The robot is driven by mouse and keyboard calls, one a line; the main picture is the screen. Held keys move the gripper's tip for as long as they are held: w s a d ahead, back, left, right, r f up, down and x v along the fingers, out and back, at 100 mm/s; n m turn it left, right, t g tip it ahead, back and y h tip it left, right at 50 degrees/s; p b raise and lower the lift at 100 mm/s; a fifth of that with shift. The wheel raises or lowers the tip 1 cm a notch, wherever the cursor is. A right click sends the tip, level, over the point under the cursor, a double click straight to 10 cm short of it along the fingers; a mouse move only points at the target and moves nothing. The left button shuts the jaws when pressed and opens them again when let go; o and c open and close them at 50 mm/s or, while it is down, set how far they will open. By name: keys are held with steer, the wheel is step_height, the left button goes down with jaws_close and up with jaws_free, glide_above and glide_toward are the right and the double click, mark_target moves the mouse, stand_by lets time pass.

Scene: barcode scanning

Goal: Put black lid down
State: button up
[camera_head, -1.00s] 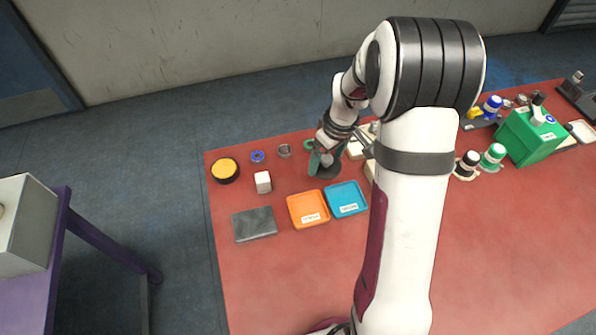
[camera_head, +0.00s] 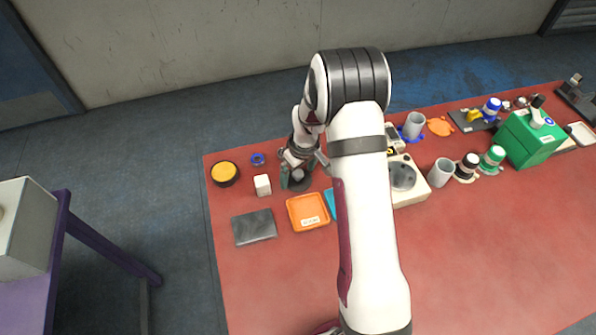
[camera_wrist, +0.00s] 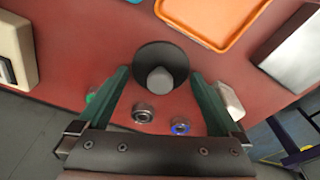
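The black lid (camera_head: 299,185) is a dark round disc with a grey knob on top. My gripper (camera_head: 298,173) is over it with its green fingers far apart, one at each side of the rim. In the wrist view the lid (camera_wrist: 150,52) lies between the two fingertips (camera_wrist: 160,72), knob facing the camera. The lid is level and low over the red table, just behind the orange tray (camera_head: 308,224). I cannot tell whether it touches the table.
A white block (camera_head: 262,184) and blue ring (camera_head: 257,158) stand left of the lid. A grey ring (camera_wrist: 143,113) is close by. A dark slab (camera_head: 254,227) lies front left. My arm partly hides the blue tray (camera_head: 329,202) and white scale (camera_head: 409,190).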

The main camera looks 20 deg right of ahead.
mark_target(302, 184)
steer(key=s+a+r+m, duration=0.1)
steer(key=s+r, duration=0.2)
steer(key=r, duration=0.5)
steer(key=s+a+r+m, duration=0.1)
steer(key=s+r, duration=0.3)
steer(key=r, duration=0.5)
steer(key=s+a+r+m, duration=0.1)
steer(key=s+m, duration=0.1)
steer(key=s, duration=0.6)
steer(key=s+a+r+m+g, duration=0.1)
steer(key=s+a+r+m, duration=0.1)
steer(key=s, duration=0.6)
steer(key=s+a+r+m+y, duration=0.1)
steer(key=s+m, duration=0.3)
steer(key=s, duration=0.4)
steer(key=shift+a+r+g, duration=0.2)
steer(key=shift+a+g, duration=0.2)
steer(key=shift+a, duration=0.3)
